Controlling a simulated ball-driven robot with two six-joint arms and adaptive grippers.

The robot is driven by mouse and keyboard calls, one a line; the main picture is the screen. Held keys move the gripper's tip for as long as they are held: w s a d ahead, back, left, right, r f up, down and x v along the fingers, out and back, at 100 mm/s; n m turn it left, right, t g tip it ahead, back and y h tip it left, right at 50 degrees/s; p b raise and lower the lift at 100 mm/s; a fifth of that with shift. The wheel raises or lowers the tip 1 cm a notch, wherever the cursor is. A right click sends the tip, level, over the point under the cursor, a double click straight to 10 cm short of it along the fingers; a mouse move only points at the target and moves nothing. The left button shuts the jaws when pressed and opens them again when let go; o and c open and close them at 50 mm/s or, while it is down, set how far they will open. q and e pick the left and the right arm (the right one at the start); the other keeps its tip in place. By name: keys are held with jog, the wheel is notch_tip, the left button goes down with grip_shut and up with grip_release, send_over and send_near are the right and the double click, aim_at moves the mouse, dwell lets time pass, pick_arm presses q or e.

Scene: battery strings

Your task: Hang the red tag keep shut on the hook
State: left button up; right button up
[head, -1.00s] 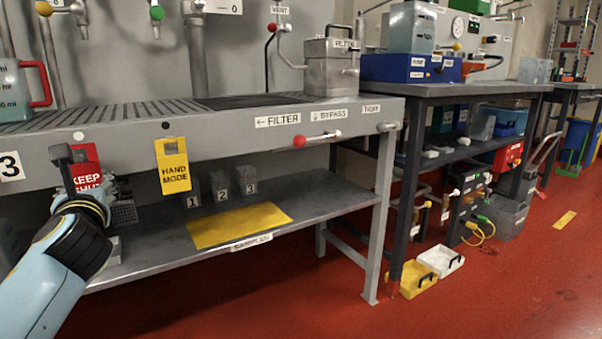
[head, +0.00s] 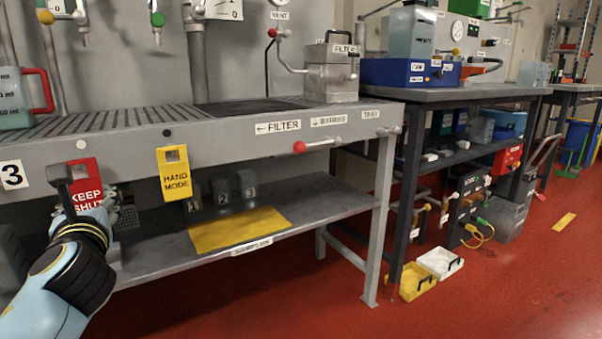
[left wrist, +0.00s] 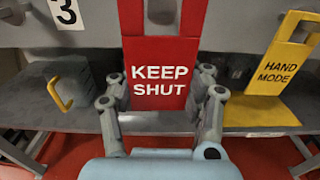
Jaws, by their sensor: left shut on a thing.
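The red tag (head: 86,182) reads KEEP SHUT and has a window near its top. It stands upright at the front face of the grey bench, below a white dot (head: 81,144). My left gripper (head: 100,212) is shut on its lower part. The left wrist view shows the tag (left wrist: 160,72) between the fingers, with grey showing through its window. The hook itself is not clear, and I cannot tell whether the tag hangs on it. A yellow HAND MODE tag (head: 174,174) hangs to the right, below a black dot (head: 166,132). My right gripper is out of view.
The bench front (head: 232,143) carries a number 3 label (head: 13,175) at left and a red-knobbed lever (head: 317,146) at right. Below is a shelf (head: 320,200) with a yellow mat (head: 205,235) and numbered blocks. Red floor is open at front right.

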pick_arm(q)
jog(key=shift+p+v, duration=0.5)
jog(key=shift+v, duration=1.95)
jog(key=shift+b+x, duration=0.6)
jog(key=shift+x, duration=1.9)
